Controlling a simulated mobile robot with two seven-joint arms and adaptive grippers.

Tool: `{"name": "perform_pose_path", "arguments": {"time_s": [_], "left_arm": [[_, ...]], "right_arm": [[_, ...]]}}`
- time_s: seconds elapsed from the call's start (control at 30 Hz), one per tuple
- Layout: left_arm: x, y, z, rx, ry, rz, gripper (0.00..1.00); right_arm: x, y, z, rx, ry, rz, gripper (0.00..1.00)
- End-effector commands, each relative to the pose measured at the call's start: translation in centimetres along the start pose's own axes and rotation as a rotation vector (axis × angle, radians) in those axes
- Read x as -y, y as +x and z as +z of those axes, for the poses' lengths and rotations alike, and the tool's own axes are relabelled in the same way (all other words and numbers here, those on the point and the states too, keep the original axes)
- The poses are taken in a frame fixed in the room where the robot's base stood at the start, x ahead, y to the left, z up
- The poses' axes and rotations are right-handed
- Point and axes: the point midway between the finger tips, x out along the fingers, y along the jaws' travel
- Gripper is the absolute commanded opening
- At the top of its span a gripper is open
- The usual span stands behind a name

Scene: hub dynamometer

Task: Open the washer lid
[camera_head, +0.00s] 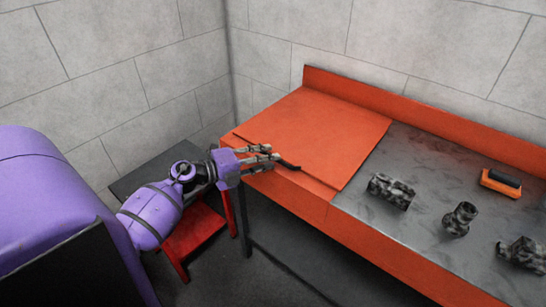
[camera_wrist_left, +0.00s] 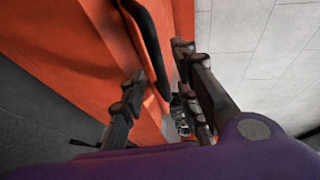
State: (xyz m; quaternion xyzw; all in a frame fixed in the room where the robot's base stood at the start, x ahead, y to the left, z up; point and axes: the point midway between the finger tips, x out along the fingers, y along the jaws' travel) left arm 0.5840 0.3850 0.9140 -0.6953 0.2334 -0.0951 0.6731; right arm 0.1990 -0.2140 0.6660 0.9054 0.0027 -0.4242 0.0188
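The washer lid (camera_head: 325,130) is a flat orange panel, lying closed over the left part of the orange washer bench (camera_head: 300,195). A black handle (camera_head: 288,165) sits at its front edge. In the left wrist view the handle (camera_wrist_left: 148,40) is a dark curved bar. My left gripper (camera_head: 268,157) is at the lid's front left, close to the handle. In the left wrist view my left gripper (camera_wrist_left: 160,66) has its fingers apart, with the handle showing between them in the picture. I cannot tell whether a finger touches it. My right gripper is not in view.
Several dark, stained metal parts (camera_head: 391,191) lie on the grey worktop (camera_head: 400,150) right of the lid. An orange and black brush-like item (camera_head: 501,183) lies there too. Grey block walls (camera_head: 180,60) stand behind. A low red stand (camera_head: 195,235) is below my left arm.

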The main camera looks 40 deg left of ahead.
Motion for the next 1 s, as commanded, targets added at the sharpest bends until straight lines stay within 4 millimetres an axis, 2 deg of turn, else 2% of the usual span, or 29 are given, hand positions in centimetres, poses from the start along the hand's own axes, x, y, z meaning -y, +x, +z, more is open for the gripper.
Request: {"name": "perform_pose_path", "arguments": {"time_s": [0.1, 0.2, 0.53, 0.77, 1.0], "left_arm": [[0.2, 1.7, 0.0, 0.001, 0.000, -0.003, 0.29], [0.1, 2.5, 0.0, 0.001, -0.001, -0.002, 0.29], [-0.1, 2.8, 0.0, 0.001, 0.000, 0.001, 0.29], [-0.1, 2.8, 0.0, 0.001, 0.000, 0.000, 0.00], [-0.1, 2.8, 0.0, 0.001, 0.001, 0.001, 0.00]], "right_arm": [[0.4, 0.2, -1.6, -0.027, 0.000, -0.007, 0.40], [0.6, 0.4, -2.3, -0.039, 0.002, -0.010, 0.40], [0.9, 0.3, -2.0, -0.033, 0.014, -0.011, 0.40], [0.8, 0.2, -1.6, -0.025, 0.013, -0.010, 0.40], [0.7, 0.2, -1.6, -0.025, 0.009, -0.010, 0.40]]}}
